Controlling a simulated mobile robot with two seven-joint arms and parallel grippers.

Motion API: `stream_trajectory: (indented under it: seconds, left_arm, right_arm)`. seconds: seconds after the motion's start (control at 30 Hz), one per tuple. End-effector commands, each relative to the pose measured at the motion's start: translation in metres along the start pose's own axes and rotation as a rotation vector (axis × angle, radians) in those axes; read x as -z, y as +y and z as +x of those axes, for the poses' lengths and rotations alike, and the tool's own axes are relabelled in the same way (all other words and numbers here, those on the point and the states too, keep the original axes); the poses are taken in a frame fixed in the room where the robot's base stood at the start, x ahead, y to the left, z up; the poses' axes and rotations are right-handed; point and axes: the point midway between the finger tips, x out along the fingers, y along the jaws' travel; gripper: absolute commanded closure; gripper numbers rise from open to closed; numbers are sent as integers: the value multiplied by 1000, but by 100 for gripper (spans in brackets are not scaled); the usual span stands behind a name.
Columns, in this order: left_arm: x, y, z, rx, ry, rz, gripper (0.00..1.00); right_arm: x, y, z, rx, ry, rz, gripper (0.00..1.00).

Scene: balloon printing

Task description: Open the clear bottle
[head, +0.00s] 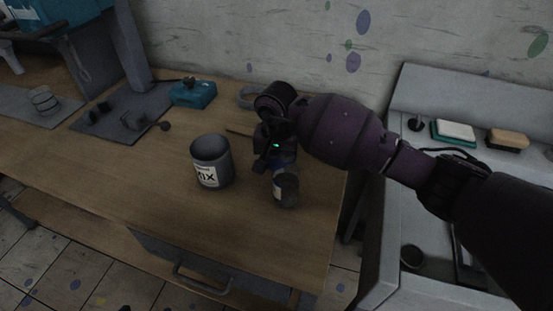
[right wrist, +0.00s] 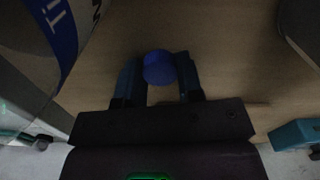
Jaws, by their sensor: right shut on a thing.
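My right gripper (head: 275,163) reaches in from the right over the wooden table. In the right wrist view its fingers are shut on a round blue cap (right wrist: 159,67). Whether anything hangs below the cap is hidden. A small grey container with a pale label (head: 286,190) stands just in front of the gripper, and blue shows between them. I cannot tell whether it is the clear bottle. A container with a blue and white label (right wrist: 60,28) is close at the upper left of the right wrist view. My left gripper is not in view.
A grey can labelled MIX (head: 211,163) stands left of the gripper. A teal box (head: 193,93) is at the back. A sink counter (head: 398,150) with a sponge (head: 507,139) is at the right. The table's front left (head: 110,180) is clear.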

Motion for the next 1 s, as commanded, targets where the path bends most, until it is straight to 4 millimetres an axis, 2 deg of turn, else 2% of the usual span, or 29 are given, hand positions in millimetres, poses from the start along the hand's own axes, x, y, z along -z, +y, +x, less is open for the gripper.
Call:
stream_trajectory:
  seconds: [0.23,0.27,0.4,0.77,0.87,1.0]
  left_arm:
    - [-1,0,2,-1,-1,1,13]
    - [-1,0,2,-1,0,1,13]
    - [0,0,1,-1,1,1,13]
    - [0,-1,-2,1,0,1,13]
    - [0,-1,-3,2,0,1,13]
    - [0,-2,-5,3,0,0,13]
  right_arm:
    - [0,0,4,-1,1,1,95]
    - [0,0,3,-1,1,1,63]
    - [0,0,2,0,1,1,42]
    - [0,0,-2,1,1,0,41]
    - [1,0,-13,0,6,0,41]
    - [1,0,-37,0,7,-1,41]
